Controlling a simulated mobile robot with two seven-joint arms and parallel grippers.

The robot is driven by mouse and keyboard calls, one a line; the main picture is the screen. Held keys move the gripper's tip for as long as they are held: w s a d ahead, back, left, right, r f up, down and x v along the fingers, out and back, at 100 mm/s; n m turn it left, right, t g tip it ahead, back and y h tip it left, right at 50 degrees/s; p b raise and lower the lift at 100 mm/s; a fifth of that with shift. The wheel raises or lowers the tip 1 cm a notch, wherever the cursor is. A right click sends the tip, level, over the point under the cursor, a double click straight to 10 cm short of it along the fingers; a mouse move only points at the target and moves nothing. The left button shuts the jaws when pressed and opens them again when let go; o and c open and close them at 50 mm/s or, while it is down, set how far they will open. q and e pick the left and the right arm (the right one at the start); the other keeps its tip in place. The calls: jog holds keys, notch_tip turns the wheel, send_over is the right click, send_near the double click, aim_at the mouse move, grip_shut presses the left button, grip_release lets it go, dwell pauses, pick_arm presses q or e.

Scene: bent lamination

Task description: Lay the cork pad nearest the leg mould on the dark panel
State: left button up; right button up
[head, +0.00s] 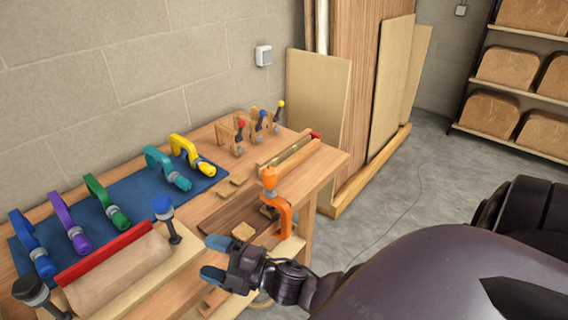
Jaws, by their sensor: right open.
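The dark panel (228,218) lies on the workbench near its front edge. One cork pad (243,231) lies on the panel's near right part. Another small pad (268,212) sits by the orange clamp (275,195). A rounded wooden form with a red strip, which looks like the leg mould (115,275), stands at the front left. My right gripper (214,258) is open and empty, just in front of the panel. My left gripper is not in view.
The blue mat (130,193) carries several coloured clamps. Small wooden clamps (240,130) and a long slotted wooden piece (292,160) are at the back right. Two dark posts with knobs flank the form. Open floor lies to the right.

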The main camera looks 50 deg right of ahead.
jog(key=s+d+f+m+g+h, duration=0.2)
jog(key=s+d+f+m+h, duration=0.2)
jog(key=f+m, duration=0.4)
jog(key=s+d+f+m+g+h, duration=0.3)
jog(key=s+f+m+h, duration=0.3)
jog(key=m, duration=0.4)
jog(key=s+d+f, duration=0.1)
jog(key=s, duration=0.1)
jog(key=shift+s+f+g, duration=0.3)
jog(key=shift+f, duration=0.1)
